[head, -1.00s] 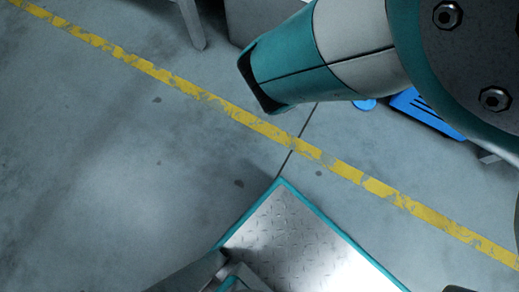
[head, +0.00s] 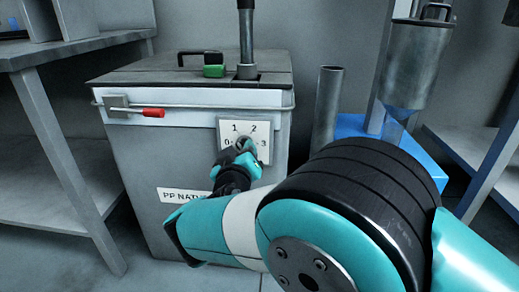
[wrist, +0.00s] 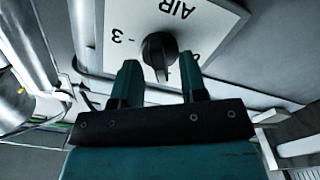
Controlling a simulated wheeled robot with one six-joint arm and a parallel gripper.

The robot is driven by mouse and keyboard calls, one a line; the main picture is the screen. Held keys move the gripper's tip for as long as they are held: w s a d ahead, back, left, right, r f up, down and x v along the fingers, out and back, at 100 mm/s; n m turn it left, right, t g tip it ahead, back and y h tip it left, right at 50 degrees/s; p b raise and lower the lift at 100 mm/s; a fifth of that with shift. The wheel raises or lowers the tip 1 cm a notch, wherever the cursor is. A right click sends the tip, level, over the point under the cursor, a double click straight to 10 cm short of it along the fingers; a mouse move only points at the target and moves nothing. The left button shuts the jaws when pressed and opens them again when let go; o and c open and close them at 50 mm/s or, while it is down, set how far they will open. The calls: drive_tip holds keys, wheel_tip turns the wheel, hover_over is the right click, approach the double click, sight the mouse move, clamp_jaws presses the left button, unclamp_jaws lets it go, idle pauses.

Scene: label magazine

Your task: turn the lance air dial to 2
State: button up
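The air dial's white plate (head: 262,130) is on the front of a grey cabinet in the head view, with 0, 1, 2 and 3 marked around the dial. In the wrist view the plate (wrist: 212,20) appears upside down with AIR and 3 readable. The dark round knob (wrist: 157,50) lies between my gripper's fingertips (wrist: 159,66). Gaps show on both sides, so the fingers are open and around its near part, not closed on it. In the head view my gripper (head: 240,150) covers most of the knob. I cannot tell where the pointer stands.
A shelf table (head: 50,140) stands left. A grey cylinder (head: 327,105) and a blue stand (head: 415,152) stand right.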

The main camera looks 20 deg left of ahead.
drive_tip(key=shift+w, duration=0.3)
clamp_jaws()
drive_tip(key=shift+m, duration=0.3)
drive_tip(key=shift+m+b, duration=5.6)
drive_tip(key=shift+b, duration=0.7)
